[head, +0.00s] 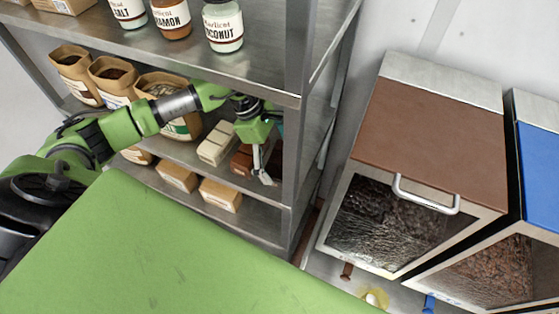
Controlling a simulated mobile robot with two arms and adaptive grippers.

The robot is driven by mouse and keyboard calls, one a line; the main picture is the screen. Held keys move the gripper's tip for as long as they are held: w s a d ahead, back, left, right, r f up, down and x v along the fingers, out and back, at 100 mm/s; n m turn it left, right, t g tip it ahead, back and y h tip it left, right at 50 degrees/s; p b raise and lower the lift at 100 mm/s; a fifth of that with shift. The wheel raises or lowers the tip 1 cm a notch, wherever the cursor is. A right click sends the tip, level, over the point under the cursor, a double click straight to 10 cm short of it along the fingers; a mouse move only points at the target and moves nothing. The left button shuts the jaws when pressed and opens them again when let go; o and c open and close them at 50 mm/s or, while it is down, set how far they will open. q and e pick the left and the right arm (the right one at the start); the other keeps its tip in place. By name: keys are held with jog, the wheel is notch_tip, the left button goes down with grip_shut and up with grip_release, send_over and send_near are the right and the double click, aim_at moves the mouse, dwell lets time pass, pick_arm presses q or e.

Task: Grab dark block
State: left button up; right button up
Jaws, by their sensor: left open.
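A brown block (241,160) lies on the middle shelf, to the right of a cream block (217,143). A darker brown patch shows just right of my gripper's fingers, but it is mostly hidden and I cannot tell its shape. My left gripper (264,173) reaches into the middle shelf from above, its fingers pointing down in front of the brown block's right side. It is open, and nothing shows between its fingers. I cannot tell whether it touches a block. My right gripper is out of view.
The top shelf, with labelled jars (223,27), overhangs the gripper. A metal post (290,180) stands close on its right. Open paper bags (113,78) fill the shelf's left. Wrapped blocks (220,195) lie below. A brown-lidded bin (435,125) stands right.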

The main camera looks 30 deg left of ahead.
pick_arm(q)
jog(key=c, duration=1.4)
jog(key=shift+w, duration=0.1)
jog(key=shift+r, duration=0.15)
